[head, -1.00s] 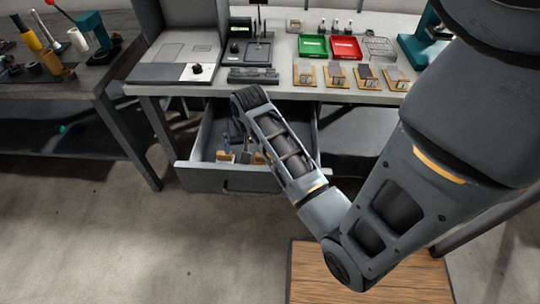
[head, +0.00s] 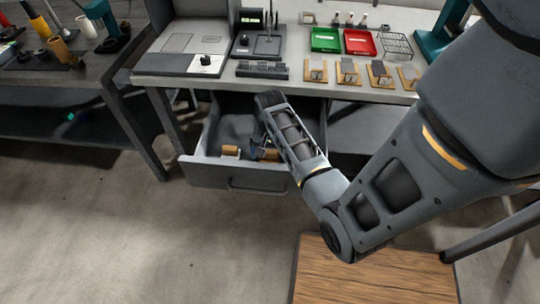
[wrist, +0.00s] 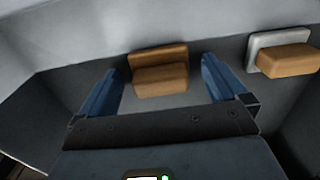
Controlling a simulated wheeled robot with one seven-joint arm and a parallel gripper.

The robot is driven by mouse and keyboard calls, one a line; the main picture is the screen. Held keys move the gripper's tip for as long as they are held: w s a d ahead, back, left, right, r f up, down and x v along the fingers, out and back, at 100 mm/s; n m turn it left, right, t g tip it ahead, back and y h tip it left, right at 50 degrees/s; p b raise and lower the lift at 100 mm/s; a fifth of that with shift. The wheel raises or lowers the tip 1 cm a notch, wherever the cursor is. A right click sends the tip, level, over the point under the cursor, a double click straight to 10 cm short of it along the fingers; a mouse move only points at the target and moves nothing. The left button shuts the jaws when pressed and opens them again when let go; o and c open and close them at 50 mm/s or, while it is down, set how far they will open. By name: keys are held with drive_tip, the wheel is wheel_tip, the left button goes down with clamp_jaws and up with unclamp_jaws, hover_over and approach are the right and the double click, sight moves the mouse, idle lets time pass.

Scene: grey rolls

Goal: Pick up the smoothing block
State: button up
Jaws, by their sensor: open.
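Two small tan blocks lie in the open drawer (head: 240,178). One, plain tan and stepped (wrist: 160,72), sits between and just beyond my fingertips in the wrist view. The other (wrist: 287,57) has a pale grey plate on one side and lies to the right there; in the head view it is at the drawer's left front (head: 231,152). I cannot tell for sure which is the smoothing block. My gripper (wrist: 162,66) is open and empty, its blue fingers on either side of the plain block. In the head view my forearm hides most of the gripper and part of that block.
The drawer walls stand close around my gripper. The workbench top (head: 215,85) overhangs the drawer's back, with a green tray (head: 325,40), a red tray (head: 359,42) and several small wooden stands along it.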

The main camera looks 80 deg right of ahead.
drive_tip(key=shift+f, duration=0.15)
drive_tip(key=c, duration=1.2)
